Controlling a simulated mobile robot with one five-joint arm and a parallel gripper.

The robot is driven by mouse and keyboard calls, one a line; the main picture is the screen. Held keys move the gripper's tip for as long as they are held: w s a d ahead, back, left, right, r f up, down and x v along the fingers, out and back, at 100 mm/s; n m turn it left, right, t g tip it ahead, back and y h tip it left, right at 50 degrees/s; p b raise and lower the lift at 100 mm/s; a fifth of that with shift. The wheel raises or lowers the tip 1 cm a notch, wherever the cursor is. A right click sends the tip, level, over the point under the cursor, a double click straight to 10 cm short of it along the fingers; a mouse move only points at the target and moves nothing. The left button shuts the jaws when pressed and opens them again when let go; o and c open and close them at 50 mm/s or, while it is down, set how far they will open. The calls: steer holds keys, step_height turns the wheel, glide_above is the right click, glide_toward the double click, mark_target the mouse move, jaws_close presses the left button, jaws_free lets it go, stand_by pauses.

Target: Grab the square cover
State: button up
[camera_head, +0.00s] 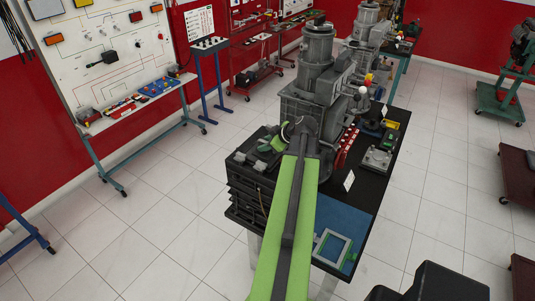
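My green arm reaches over the workbench (360,195) from the bottom of the view. At its far end, my gripper (272,146) seems to be over the dark stack at the bench's left side. It is small, and its fingers cannot be made out clearly. Two things could be the square cover. One is a pale, square, frame-like piece (346,257) on the blue mat at the near end, partly hidden by my arm. The other is a grey squarish plate (377,160) at the bench's right edge. My gripper is apart from both.
A large grey engine (318,85) stands at the bench's far middle. A white card (349,181) and small green and yellow parts (390,131) lie near the right edge. A white panel stand (110,50) is at the left. Tiled floor is open on both sides.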

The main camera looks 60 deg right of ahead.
jaws_close()
stand_by(1.3)
